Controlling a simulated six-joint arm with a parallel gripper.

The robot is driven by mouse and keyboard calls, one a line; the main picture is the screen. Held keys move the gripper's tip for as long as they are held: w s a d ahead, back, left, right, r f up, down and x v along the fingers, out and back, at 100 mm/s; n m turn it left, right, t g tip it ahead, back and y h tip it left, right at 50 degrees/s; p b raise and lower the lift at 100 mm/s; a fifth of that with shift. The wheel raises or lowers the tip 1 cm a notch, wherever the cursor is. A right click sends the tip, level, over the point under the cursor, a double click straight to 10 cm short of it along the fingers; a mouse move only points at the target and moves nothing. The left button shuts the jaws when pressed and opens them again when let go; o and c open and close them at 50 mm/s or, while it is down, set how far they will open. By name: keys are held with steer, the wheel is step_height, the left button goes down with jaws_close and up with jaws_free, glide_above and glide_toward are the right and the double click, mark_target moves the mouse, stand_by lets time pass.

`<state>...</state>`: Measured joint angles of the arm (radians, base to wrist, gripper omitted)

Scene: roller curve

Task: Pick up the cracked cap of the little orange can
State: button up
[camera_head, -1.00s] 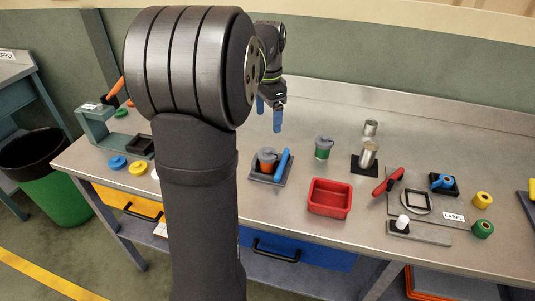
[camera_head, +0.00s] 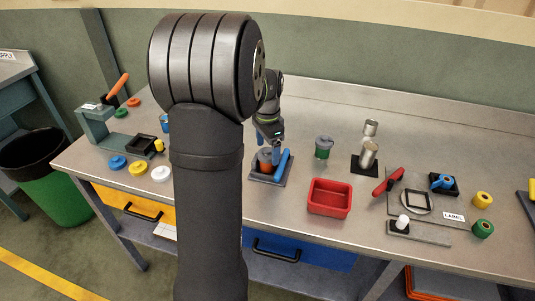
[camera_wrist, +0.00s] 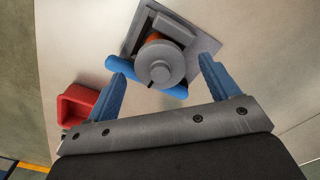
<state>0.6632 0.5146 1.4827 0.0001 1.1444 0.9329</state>
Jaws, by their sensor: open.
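The little orange can (camera_head: 265,168) stands in a grey fixture (camera_head: 256,177) on the bench. Its grey cap (camera_wrist: 161,66) is round with a raised knob and a small dark notch at its near edge. Only a sliver of orange shows behind the cap in the wrist view. A blue bar (camera_wrist: 122,70) lies beside the can, passing partly under the cap's edge in that view. My gripper (camera_wrist: 163,62) is open and empty, its blue fingers apart on either side of the cap in the picture. In the head view my gripper (camera_head: 270,144) is right above the can; contact cannot be told.
A red bin (camera_head: 329,198) and a green can with a grey cap (camera_head: 323,148) stand to the right. Metal cylinders (camera_head: 368,154) stand on a black base beyond them. Coloured rings (camera_head: 138,168) lie at the left. Bench between fixture and red bin is clear.

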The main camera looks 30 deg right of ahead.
mark_target(268, 150)
steer(key=c, duration=1.2)
steer(key=shift+r, duration=0.1)
step_height(268, 150, up, 4)
steer(key=shift+r, duration=0.1)
steer(key=shift+s+d+r, duration=0.75)
steer(key=shift+s+r, duration=1)
steer(key=shift+s, duration=0.05)
steer(key=shift+s+d+r, duration=0.7)
steer(key=shift+s+r, duration=1.1)
steer(key=shift+s+d+r, duration=0.75)
steer(key=shift+s+r, duration=1)
steer(key=shift+s, duration=0.05)
